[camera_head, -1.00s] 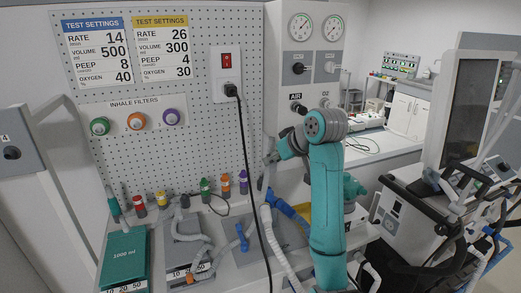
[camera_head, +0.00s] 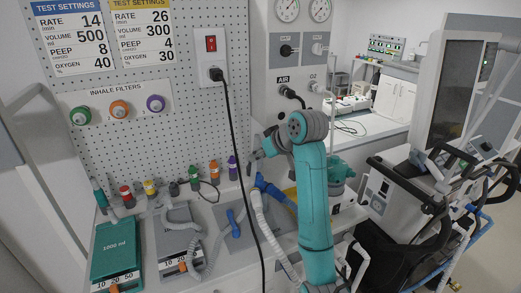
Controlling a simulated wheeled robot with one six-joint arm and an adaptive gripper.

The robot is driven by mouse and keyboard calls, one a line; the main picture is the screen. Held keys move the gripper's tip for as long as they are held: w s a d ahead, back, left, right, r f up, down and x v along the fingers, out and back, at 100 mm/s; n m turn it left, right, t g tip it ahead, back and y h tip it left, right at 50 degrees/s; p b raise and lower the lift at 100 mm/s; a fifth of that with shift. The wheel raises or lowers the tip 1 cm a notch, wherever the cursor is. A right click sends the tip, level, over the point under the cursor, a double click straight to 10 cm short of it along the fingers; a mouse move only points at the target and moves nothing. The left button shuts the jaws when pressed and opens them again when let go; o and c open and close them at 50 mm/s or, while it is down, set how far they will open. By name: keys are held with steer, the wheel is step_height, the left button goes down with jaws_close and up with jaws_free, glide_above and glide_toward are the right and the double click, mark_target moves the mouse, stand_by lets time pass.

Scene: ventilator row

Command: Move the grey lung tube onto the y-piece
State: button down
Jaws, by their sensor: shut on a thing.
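A grey corrugated lung tube (camera_head: 186,226) runs from the top of the grey test lung (camera_head: 176,245) and bends down along its right side. A blue piece (camera_head: 268,187), which looks like the y-piece, lies near the top of a white corrugated hose (camera_head: 258,212). Whether that thing touches the blue piece cannot be told.
A green 1000 ml lung (camera_head: 118,243) stands at left. A blue T-shaped fitting (camera_head: 234,223) lies on the bench. Several coloured filters stand along the pegboard (camera_head: 150,70). A black power cord (camera_head: 236,130) hangs across the bench. The ventilator (camera_head: 462,95) stands at right.

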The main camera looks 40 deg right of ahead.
mark_target(261, 166)
steer(key=shift+f, duration=0.65)
steer(key=shift+s+f, duration=0.2)
steer(key=shift+f, duration=1.45)
stand_by(1.2)
steer(key=c, duration=0.7)
jaws_free()
steer(key=shift+c, duration=0.2)
steer(key=shift+r, duration=0.1)
steer(key=shift+s+r, duration=0.3)
steer(key=shift+r, duration=0.1)
steer(key=v, duration=0.6)
steer(key=shift+s, duration=0.2)
